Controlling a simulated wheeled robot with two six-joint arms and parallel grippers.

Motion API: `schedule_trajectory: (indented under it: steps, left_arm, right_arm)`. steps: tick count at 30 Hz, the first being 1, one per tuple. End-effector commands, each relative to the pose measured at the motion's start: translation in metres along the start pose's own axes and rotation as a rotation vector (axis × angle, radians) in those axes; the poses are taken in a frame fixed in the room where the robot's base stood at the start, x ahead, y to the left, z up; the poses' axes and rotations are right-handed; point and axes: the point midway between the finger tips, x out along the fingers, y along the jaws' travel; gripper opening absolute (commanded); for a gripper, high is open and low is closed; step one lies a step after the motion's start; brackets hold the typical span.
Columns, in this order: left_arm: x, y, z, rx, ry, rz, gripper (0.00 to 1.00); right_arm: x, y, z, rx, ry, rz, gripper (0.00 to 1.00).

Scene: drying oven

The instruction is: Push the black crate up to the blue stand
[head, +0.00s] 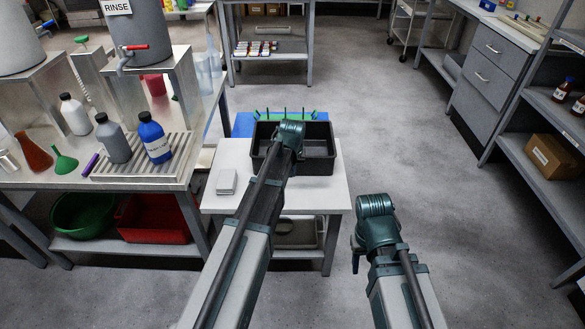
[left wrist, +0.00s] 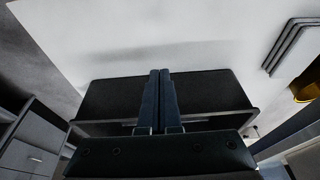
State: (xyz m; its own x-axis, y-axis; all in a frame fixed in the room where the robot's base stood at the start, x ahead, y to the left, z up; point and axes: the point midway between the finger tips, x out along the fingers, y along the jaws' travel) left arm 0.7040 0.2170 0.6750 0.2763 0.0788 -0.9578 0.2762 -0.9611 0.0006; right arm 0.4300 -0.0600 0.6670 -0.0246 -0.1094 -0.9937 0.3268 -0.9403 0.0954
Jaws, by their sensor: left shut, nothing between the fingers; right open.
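The black crate (head: 318,160) stands on a small white table (head: 318,192). The blue stand (head: 244,124) shows behind the crate and to its left, partly hidden by it. Whether crate and stand touch is hard to tell. My left arm reaches over the crate, its wrist above the crate's left part, hiding its fingers in the head view. In the left wrist view my left gripper (left wrist: 161,75) is shut and empty, its fingers in front of the dark crate (left wrist: 105,95); contact is unclear. My right gripper (head: 357,262) is open and empty, right of the table in free air.
A green rack with upright pegs (head: 285,114) shows behind the crate. A bench with bottles (head: 156,141) stands to the left. Shelves (head: 540,185) stand at right. The floor between is clear.

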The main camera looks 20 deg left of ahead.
Motion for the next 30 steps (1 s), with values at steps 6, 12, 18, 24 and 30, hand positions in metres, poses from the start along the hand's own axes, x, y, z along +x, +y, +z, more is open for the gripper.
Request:
schedule_trajectory:
  steps: [6,12,18,24,30]
  left_arm:
    - [-0.044,0.0,-0.001,0.0,0.0,0.0,0.0]
    - [-0.064,0.0,-0.001,0.0,0.0,0.0,0.0]
    - [-0.066,0.0,0.0,0.0,0.0,0.0,0.0]
    - [-0.066,0.001,0.002,0.004,-0.002,0.0,0.0]
    - [-0.082,0.033,0.068,0.136,-0.068,0.002,0.0]
  right_arm:
    - [-0.042,0.004,0.003,0.0,0.0,0.0,0.5]
    - [-0.061,0.006,0.004,0.0,0.0,0.0,0.5]
    - [-0.063,0.006,0.004,0.0,0.0,0.0,0.5]
    - [-0.062,0.006,0.004,0.0,0.0,0.0,0.5]
    - [-0.062,0.006,0.004,0.0,0.0,0.0,0.5]
